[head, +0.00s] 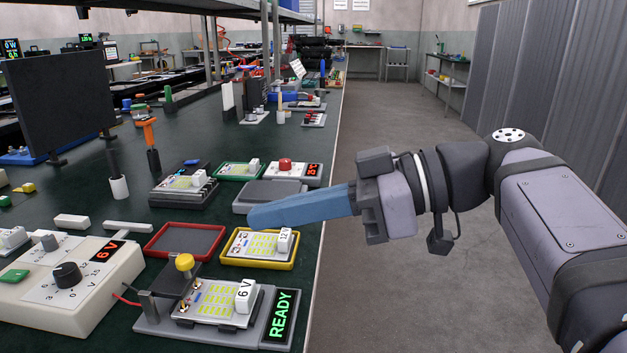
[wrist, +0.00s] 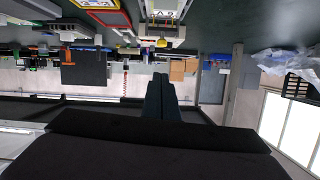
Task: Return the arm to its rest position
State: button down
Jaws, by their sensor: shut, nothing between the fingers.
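My gripper (head: 252,217) reaches in from the right in the head view, with its long blue fingers closed together and pointing left over the bench edge. The fingers are empty. In the wrist view the closed fingers (wrist: 161,78) show as a dark shape at the centre. The fingertips appear just above a yellow tray (head: 228,255) and in front of a grey block (head: 264,192); the exact height cannot be told. The yellow tray holds a board with a white 12 V block. My arm hangs over the floor beside the bench.
On the green bench (head: 60,205), a fixture with a green READY display (head: 280,314) holds a 6 V board (head: 215,304). A red tray (head: 184,241) is empty. A supply box (head: 72,283) reads 6 V. The floor (head: 400,290) right of the bench is clear.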

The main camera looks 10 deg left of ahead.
jog(key=w+d+f+m+t+h, duration=0.1)
jog(key=w+d+f+m+h, duration=0.1)
jog(key=w+f+m, duration=0.1)
jog(key=w+d+f+m+t+h, duration=0.2)
jog(key=w+f+m, duration=0.2)
jog(key=f+m, duration=0.2)
jog(key=w+d+f+m+t+h, duration=0.1)
jog(key=w+d+f+m+t, duration=0.1)
jog(key=f+m, duration=0.3)
jog(key=shift+w+d+h, duration=0.4)
jog(key=shift+w, duration=0.35)
jog(key=s+d+f+m+g+h+p, duration=0.1)
jog(key=s+d+f+m+h, duration=0.2)
jog(key=d+f, duration=0.55)
jog(key=s+d+f+m+g+h+p, duration=0.15)
jog(key=d+f+h, duration=0.35)
jog(key=f, duration=0.7)
jog(key=s+d+f+n+g+h+p, duration=0.1)
jog(key=s+d+f+p, duration=0.1)
jog(key=s, duration=0.3)
jog(key=s+d+f+n+g+p, duration=0.1)
jog(key=s+f, duration=0.2)
jog(key=s, duration=0.2)
notch_tip(320, 180, up, 40)
jog(key=s+p, duration=0.1)
jog(key=p, duration=4)
jog(key=shift+s+r, duration=0.15)
jog(key=shift+s, duration=0.25)
